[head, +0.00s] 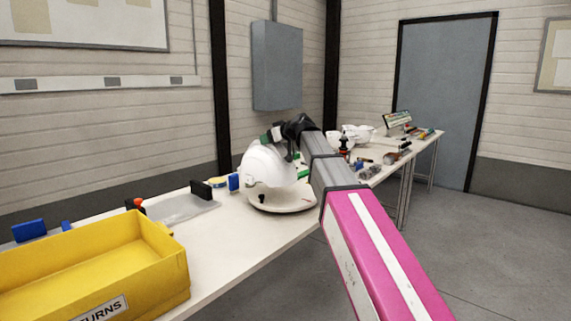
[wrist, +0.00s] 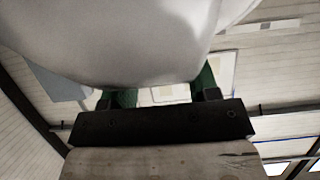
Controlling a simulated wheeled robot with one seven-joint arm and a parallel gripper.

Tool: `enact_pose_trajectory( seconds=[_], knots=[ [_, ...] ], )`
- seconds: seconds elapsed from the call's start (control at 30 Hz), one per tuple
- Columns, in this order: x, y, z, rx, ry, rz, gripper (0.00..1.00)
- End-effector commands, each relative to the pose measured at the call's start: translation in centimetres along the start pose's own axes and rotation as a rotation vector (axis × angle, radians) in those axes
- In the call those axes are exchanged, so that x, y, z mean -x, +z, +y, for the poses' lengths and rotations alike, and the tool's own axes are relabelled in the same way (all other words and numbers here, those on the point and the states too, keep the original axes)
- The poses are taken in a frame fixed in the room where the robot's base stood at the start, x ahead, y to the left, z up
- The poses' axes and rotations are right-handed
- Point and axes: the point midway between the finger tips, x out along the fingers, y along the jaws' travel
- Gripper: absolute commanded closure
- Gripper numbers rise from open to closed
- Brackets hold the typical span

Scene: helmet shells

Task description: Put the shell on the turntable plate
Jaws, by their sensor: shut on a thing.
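The white helmet shell (head: 266,166) hangs from my gripper (head: 272,136), dome up, over the back left part of the round off-white turntable plate (head: 284,206). I cannot tell whether its lower rim touches the plate. The plate lies on the near table, and its front and right parts are bare. In the wrist view the shell (wrist: 120,42) fills the upper part, and the green fingers of my gripper (wrist: 163,94) reach up to its edge. The fingertips are hidden behind the shell there.
A yellow returns bin (head: 95,262) stands at the table's near left. Farther off, another table (head: 425,146) holds white shells (head: 358,134) and small parts. Bare tabletop (head: 235,246) lies in front.

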Motion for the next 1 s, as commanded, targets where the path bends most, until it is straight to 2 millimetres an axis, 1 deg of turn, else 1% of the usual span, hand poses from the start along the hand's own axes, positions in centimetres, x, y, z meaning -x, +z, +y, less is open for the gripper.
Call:
enact_pose_trajectory(
  seconds=[0.03, 0.2, 0.3, 0.4, 0.6, 0.9, 1.0],
  knots=[
    [0.0, 0.7, 1.1, -0.002, 0.002, 0.000, 0.97],
    [0.3, 2.9, 4.2, -0.003, 0.002, 0.000, 0.97],
    [0.4, 3.9, 5.6, -0.003, 0.001, 0.000, 0.97],
    [0.5, 4.6, 6.6, -0.002, 0.001, 0.000, 0.97],
    [0.4, 5.4, 7.0, 0.000, 0.000, 0.000, 0.97],
    [-0.9, 8.6, 7.0, -0.001, 0.000, 0.000, 0.97],
    [-1.0, 8.8, 7.0, 0.000, 0.000, 0.001, 0.97]
  ],
)
